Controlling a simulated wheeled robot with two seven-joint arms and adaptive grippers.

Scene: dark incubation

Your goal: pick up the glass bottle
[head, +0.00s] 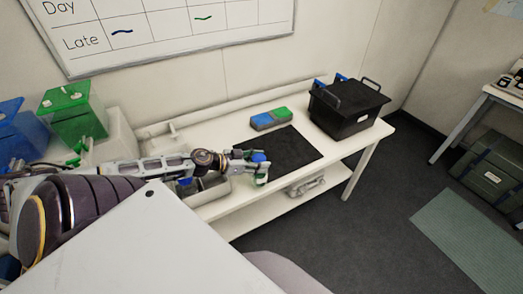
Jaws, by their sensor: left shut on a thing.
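The glass bottle (259,157) shows as a small upright shape with a blue top, at the left edge of the black mat on the white bench. My left gripper (260,169) is shut on it. The fingers hide much of the bottle's body, and I cannot tell whether its base touches the surface. My right gripper is not in view.
The black mat (285,152) is otherwise bare. Behind it lies a blue and green block (271,118). A black lidded box (345,113) stands at the right end of the bench. A grey metal tray (207,189) lies beneath my left forearm.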

